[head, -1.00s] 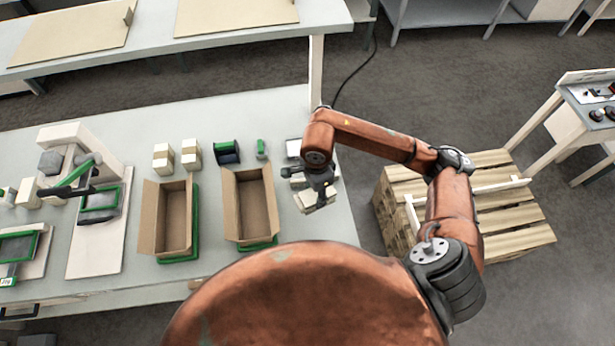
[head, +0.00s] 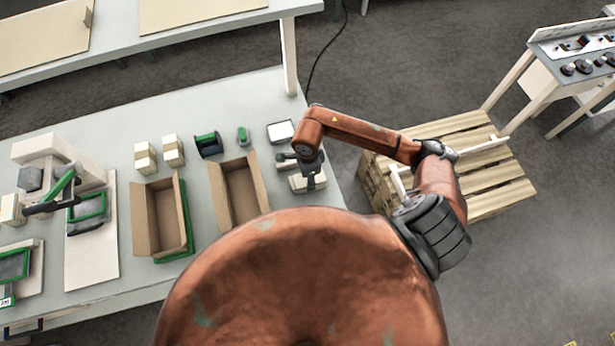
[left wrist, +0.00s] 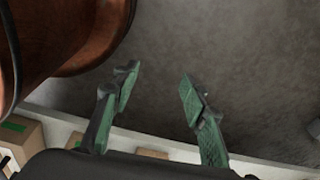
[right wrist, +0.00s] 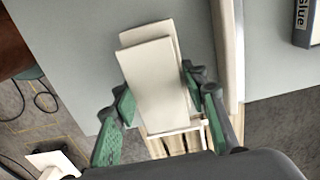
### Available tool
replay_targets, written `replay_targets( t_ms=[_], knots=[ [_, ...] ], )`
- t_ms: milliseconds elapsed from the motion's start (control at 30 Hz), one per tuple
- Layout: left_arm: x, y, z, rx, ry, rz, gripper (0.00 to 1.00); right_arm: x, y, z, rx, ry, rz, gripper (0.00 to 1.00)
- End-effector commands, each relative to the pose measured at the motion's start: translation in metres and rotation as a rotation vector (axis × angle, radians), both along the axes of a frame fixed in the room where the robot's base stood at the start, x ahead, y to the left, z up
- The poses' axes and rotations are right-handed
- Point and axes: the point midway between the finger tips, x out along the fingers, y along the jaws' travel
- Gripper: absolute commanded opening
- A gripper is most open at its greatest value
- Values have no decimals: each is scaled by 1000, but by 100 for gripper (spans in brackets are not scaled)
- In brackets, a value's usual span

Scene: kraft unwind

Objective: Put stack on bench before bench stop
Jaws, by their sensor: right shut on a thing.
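The stack of flat cream pieces (right wrist: 158,90) is between the green fingers of my right gripper (right wrist: 160,86), which is shut on it. In the head view the stack (head: 308,183) shows under my right gripper (head: 311,172), over the right end of the grey bench (head: 240,95). I cannot tell whether it touches the bench top. I cannot pick out the bench stop for certain; a pale strip (right wrist: 228,45) runs beside the stack in the right wrist view. My left gripper (left wrist: 158,92) is open and empty, with floor beyond its fingers; the head view does not show it.
Two open cartons (head: 160,218) (head: 238,195) stand on the bench left of the stack. Small boxes (head: 173,150), a green-and-black dispenser (head: 208,145) and a white-topped device (head: 281,131) stand behind. A wooden pallet (head: 480,190) lies right of the bench.

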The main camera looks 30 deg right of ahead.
Motion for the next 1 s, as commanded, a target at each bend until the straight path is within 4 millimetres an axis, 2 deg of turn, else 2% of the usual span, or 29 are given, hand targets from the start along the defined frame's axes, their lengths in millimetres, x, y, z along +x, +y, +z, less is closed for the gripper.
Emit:
replay_targets(
  t_ms=[100,400,433,667,1000],
  knots=[
    [3,0,1,-1,-4,0,40,1,0,-3,0,-4,1,12],
    [-18,0,-6,0,22,4,40,1,0,-7,0,-4,2,12],
    [-20,0,-5,1,25,5,40,1,0,-7,0,-3,2,41],
    [-25,-1,-5,0,32,6,40,1,0,-6,0,-3,2,57],
    [-12,-2,-2,-1,16,3,40,1,0,-3,0,-3,1,57]
  ],
)
